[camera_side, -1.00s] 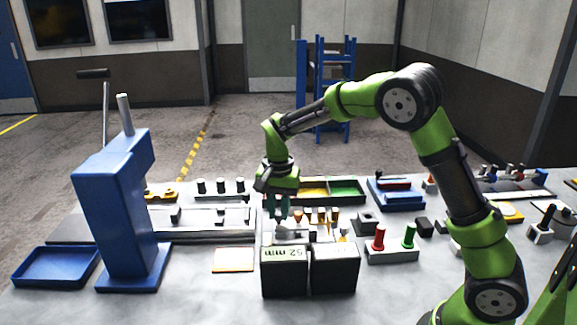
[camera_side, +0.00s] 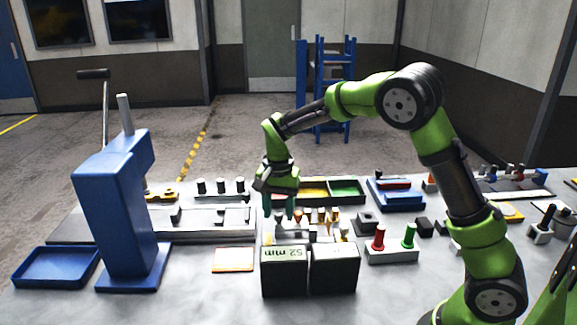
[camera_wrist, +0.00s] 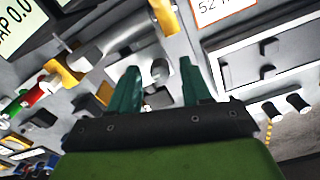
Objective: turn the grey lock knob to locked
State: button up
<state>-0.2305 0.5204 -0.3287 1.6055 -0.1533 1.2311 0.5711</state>
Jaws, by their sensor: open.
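My gripper (camera_side: 279,214) points down over the middle of the bench, behind two dark display boxes. Its two teal fingers are apart with nothing held between them. In the wrist view my gripper (camera_wrist: 159,67) shows both fingers spread. A small grey rounded piece (camera_wrist: 160,69) shows between the fingertips and looks like the grey lock knob; I cannot tell its turn position or whether a finger touches it. In the side view the knob cannot be made out clearly around the fingers.
The dark display box reading 52 mm (camera_side: 284,280) stands in front of my gripper, beside another dark box (camera_side: 334,272). Several tan-topped pegs (camera_side: 322,217) stand close on the right. A blue press (camera_side: 118,215) stands left. A red knob (camera_side: 379,240) and green knob (camera_side: 409,237) are right.

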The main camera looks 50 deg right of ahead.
aim_at(279, 213)
notch_tip(279, 213, up, 17)
dwell(0.4)
